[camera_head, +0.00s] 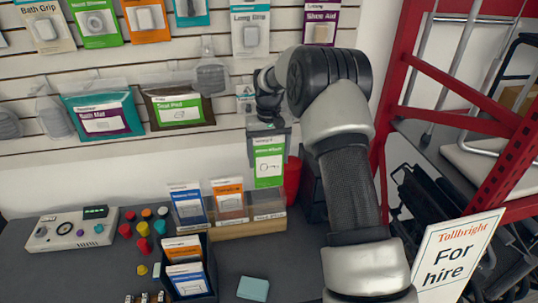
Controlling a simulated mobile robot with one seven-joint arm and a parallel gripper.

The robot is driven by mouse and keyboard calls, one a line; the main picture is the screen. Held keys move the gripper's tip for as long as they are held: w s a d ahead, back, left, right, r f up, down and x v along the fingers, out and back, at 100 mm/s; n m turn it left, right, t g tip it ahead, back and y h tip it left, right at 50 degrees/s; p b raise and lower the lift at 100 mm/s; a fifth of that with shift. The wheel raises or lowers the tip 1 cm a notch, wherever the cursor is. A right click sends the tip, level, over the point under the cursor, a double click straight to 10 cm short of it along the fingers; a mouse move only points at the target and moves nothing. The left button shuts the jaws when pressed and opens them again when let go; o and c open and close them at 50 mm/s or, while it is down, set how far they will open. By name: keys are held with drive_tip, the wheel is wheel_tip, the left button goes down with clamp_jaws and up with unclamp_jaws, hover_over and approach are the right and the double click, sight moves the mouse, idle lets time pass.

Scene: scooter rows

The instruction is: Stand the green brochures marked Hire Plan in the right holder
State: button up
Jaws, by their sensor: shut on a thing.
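My gripper (268,136) is shut on the green and white brochures (268,163) and holds them upright. Their print is too small to read surely. They hang over the right part of a low wooden holder (236,227), with their lower edge seemingly just above it. The holder's right compartment (269,215) has a small pale label on its front. Blue brochures (188,204) stand in its left compartment and orange ones (229,199) in the middle one. I cannot tell whether the green brochures touch the holder.
A dark box (187,294) with orange and blue brochures stands in front. A control panel (72,230) and several coloured knobs lie left; a teal block (253,289) lies in front. A red cup (292,179) is right behind the brochures.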

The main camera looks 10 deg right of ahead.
drive_tip(key=shift+f, duration=1.45)
drive_tip(key=shift+f+b, duration=3.15)
drive_tip(key=shift+f, duration=2.1)
drive_tip(key=o, duration=1.2)
drive_tip(key=shift+c, duration=0.2)
drive_tip(key=shift+r, duration=0.1)
